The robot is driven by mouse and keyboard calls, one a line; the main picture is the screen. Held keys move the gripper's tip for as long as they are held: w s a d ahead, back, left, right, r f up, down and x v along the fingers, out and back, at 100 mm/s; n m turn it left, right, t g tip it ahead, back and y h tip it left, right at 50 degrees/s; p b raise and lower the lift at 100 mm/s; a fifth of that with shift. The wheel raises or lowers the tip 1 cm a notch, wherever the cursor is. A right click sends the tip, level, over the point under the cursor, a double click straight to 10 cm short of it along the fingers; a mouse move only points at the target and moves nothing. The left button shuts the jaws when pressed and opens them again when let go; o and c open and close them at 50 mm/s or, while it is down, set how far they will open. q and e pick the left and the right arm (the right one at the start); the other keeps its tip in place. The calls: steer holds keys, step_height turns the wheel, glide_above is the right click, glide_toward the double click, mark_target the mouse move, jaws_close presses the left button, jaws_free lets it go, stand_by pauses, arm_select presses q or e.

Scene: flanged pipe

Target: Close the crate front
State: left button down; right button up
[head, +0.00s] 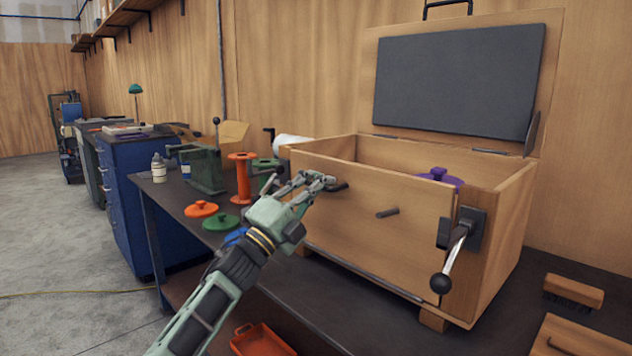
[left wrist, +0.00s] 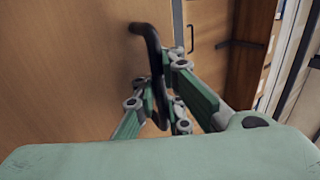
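The wooden crate (head: 508,235) stands on the dark bench with its lid (head: 550,60) raised. Its front panel (head: 350,225) stands about upright above a metal strip along its bottom edge. I cannot tell whether it sits flush. A latch lever (head: 458,243) with a black knob hangs down at the right front corner. My left gripper (head: 318,183) is at the panel's left part, at a black handle (head: 340,187). In the left wrist view, its fingers (left wrist: 160,97) lie on both sides of the black handle (left wrist: 148,45) and appear closed on it. My right gripper is not in view.
Left of the crate are an orange spool (head: 241,178), a green vise-like tool (head: 205,170) and orange (head: 201,209) and green (head: 220,223) lids. A purple lid (head: 440,177) shows inside the crate. A brush (head: 574,291) lies to the right.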

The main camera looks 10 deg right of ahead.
arm_select(q)
steer(key=c, duration=2.4)
jaws_free()
steer(key=shift+d+f, duration=0.1)
steer(key=shift+f, duration=0.3)
steer(key=shift+c, duration=0.2)
steer(key=o, duration=0.3)
steer(key=shift+w+d, duration=0.1)
steer(key=shift+r, duration=0.15)
steer(key=v, duration=1.2)
